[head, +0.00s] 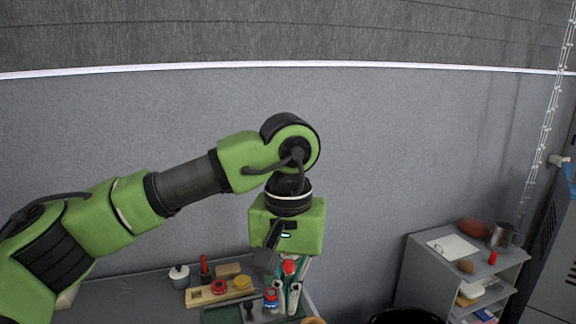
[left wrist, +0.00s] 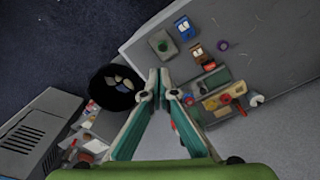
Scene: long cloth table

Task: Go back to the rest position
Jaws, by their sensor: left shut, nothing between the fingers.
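My left arm comes in from the left in the head view, and my left gripper (head: 288,299) points down over the right end of the table (head: 140,299). In the left wrist view the two teal fingers of the left gripper (left wrist: 159,79) meet at their tips. It is shut and empty, apart from the things on the table. My right gripper is in neither view.
A wooden board (head: 207,296) with a red ring and a yellow piece lies on the table. A jar with a red lid (head: 271,299) is beside the gripper in the picture. A black bin (left wrist: 115,87) and a grey shelf (head: 425,261) stand to the right.

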